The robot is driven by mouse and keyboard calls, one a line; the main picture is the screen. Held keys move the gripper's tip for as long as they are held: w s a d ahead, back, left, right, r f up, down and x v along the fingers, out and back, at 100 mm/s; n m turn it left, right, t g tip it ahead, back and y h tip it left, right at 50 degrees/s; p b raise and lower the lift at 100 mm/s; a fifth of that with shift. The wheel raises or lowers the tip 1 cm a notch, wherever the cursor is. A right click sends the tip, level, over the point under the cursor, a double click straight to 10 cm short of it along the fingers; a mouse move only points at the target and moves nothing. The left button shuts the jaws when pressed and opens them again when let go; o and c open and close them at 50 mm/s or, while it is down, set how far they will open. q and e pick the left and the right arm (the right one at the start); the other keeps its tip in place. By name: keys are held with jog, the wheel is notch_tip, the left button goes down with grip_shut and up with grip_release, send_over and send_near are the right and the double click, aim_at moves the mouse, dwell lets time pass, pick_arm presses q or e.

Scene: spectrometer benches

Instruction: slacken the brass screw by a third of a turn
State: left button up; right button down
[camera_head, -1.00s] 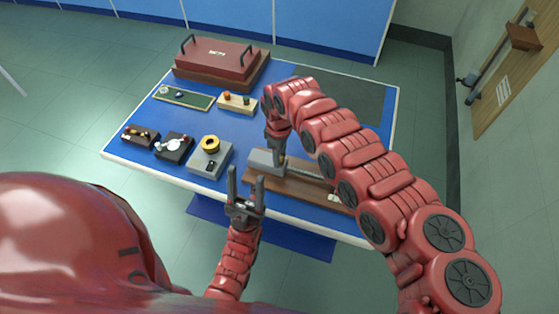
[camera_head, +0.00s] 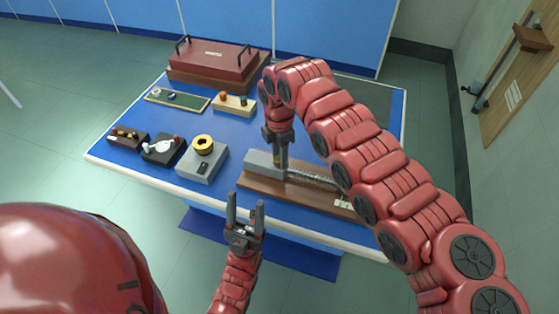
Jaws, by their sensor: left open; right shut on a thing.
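The brass screw (camera_head: 282,163) shows only as a small brass-coloured patch at the grey block (camera_head: 261,163) of the rail device on the table. My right gripper (camera_head: 280,158) points straight down there and is shut on the screw. The jaws hide most of the screw, so its turn angle cannot be read. My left gripper (camera_head: 245,200) is open and empty, with its fingers pointing up in the picture. It appears in front of the table's near edge, below the device.
The device's wooden base (camera_head: 300,193) carries a metal rail (camera_head: 312,178) running right. To the left are a grey box with a yellow ring (camera_head: 203,142) and two small dark boxes. A red case (camera_head: 213,60) stands behind.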

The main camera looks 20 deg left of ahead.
jog(key=shift+n+b, duration=0.65)
jog(key=shift+n, duration=0.55)
jog(key=c, duration=0.5)
grip_release()
notch_tip(320, 180, up, 18)
jog(key=p, duration=0.3)
jog(key=shift+f+p, duration=0.25)
jog(key=shift+p, duration=0.05)
